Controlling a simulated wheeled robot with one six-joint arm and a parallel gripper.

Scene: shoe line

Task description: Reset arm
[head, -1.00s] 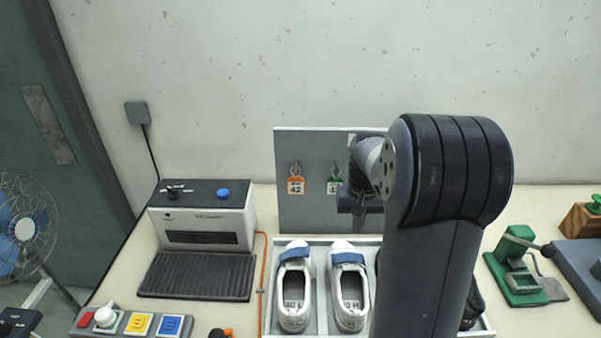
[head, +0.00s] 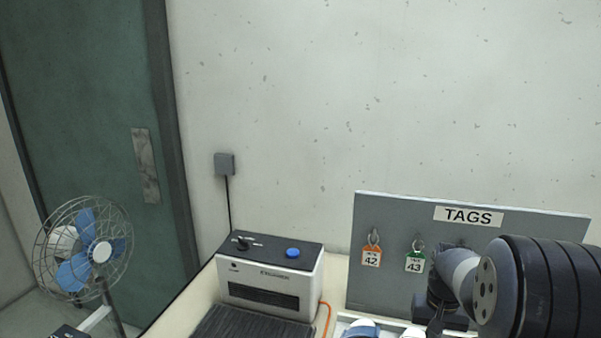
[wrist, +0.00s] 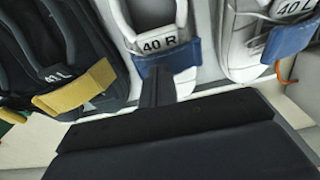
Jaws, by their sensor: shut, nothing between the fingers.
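My arm shows at the lower right of the head view, with my gripper end (head: 438,318) mostly hidden beside the tag board. In the wrist view my gripper (wrist: 157,84) is shut and empty, its dark fingers in front of a white shoe marked 40 R (wrist: 187,82) with a blue strap. A second white shoe marked 40 L (wrist: 236,48) lies to its right. A dark shoe (wrist: 60,45) with a yellow strap lies to the left. Whether the fingers touch the shoe I cannot tell.
A grey TAGS board (head: 380,212) holds an orange 42 tag (head: 372,256) and a green 43 tag (head: 415,262), close to my arm. A white machine (head: 268,280) with a blue button stands left of it. A fan (head: 85,255) stands at the far left.

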